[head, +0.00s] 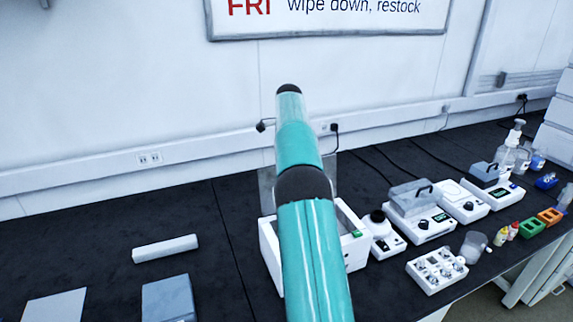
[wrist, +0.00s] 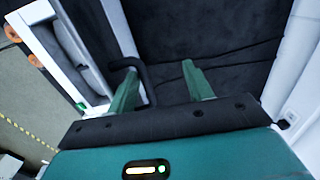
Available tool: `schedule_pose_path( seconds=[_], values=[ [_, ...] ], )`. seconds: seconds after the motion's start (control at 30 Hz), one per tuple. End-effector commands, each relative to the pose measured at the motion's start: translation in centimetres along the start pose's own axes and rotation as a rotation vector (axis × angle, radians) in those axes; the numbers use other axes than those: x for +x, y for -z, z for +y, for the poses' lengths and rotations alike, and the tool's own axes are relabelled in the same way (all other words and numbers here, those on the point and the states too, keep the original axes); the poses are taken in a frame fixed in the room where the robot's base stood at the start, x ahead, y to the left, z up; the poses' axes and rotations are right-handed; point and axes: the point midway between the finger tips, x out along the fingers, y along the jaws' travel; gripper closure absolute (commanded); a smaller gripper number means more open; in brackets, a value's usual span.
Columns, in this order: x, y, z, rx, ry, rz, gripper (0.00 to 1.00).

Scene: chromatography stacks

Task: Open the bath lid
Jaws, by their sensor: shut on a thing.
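The white bath (head: 272,255) stands on the bench, largely hidden behind my teal arm in the head view. A clear lid panel (head: 329,172) shows on both sides of the arm and appears tilted up at the back of the bath. In the wrist view the white bath (wrist: 72,88) is at the left, and a dark hooked handle (wrist: 142,72) stands beside the left finger. In the head view my gripper is hidden behind the arm.
White instruments with grey lids (head: 415,196) stand to the right of the bath. A vial rack (head: 437,270) and a beaker (head: 473,247) are nearer the front. A white bar (head: 165,248) and a blue-grey block (head: 168,299) lie at the left. The wall trunking (head: 110,168) runs behind the bench.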

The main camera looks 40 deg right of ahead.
Motion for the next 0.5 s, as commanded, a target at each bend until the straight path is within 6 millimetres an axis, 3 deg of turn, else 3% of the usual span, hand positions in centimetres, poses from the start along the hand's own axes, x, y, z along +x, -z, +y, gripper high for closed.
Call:
schedule_pose_path(
  seconds=[0.03, 0.1, 0.5],
  values=[
    [-2.2, -0.2, -0.5, -0.005, 0.034, 0.005, 0.67],
    [-3.3, -0.3, -0.4, -0.006, 0.031, 0.004, 0.67],
    [-4.9, -0.3, -0.1, -0.004, 0.014, 0.000, 0.67]
  ],
)
